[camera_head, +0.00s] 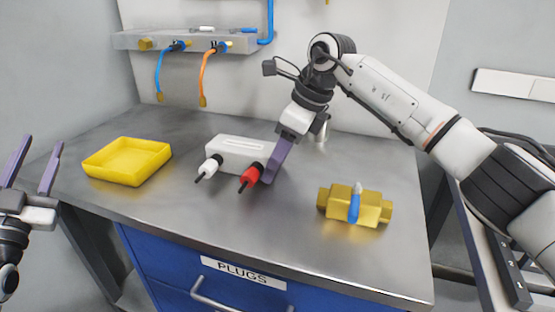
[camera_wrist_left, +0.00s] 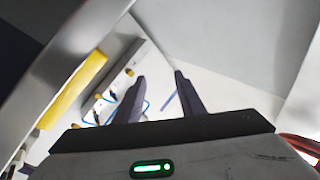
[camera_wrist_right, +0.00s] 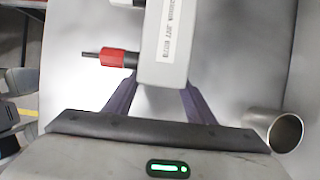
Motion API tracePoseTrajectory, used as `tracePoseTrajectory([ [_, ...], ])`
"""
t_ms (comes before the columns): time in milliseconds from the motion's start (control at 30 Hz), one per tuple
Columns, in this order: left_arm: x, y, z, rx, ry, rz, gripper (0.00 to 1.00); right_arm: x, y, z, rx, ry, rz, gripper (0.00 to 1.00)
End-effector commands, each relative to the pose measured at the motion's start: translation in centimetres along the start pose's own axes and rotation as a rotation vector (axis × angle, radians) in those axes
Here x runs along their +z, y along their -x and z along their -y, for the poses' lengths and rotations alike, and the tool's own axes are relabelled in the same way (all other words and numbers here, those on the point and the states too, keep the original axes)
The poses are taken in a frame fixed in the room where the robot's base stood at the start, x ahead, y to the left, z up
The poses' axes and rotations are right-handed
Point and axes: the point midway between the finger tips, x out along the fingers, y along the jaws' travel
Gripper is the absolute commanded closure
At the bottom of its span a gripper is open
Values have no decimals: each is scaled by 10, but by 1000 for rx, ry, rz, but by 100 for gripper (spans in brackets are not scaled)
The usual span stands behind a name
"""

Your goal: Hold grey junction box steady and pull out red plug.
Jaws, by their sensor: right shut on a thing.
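The grey junction box (camera_head: 238,148) lies on the metal bench top, and its labelled top shows in the right wrist view (camera_wrist_right: 165,40). A red plug (camera_head: 249,177) with a black cable end sits in its front face, near the right end; it also shows in the right wrist view (camera_wrist_right: 112,57). A white plug (camera_head: 209,165) sits further left in the same face. My right gripper (camera_head: 270,177) is shut on the box's right end, its fingers beside the red plug. My left gripper (camera_head: 41,148) is open and empty at the far left, off the bench; its fingers are apart in the left wrist view (camera_wrist_left: 160,80).
A yellow tray (camera_head: 127,161) stands on the bench's left. A brass valve block (camera_head: 372,210) with a blue handle lies front right. A metal cylinder (camera_wrist_right: 275,130) stands near the right gripper. A wall shelf (camera_head: 185,40) holds blue and orange cables.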

Motion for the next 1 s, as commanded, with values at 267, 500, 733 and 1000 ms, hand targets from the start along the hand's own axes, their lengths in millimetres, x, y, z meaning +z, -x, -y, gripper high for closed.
tracePoseTrajectory([
  [267,-120,-46,-62,-27,-471,-373,64,1,1,0,-1,1,3,77],
  [500,-223,-51,-124,-120,-853,-712,64,1,1,0,-1,0,3,77],
  [733,-312,-28,-193,-285,-1207,-1076,64,1,1,0,-1,0,3,77],
  [1000,-384,34,-287,-631,-1605,-1606,64,1,1,0,-1,0,3,77],
])
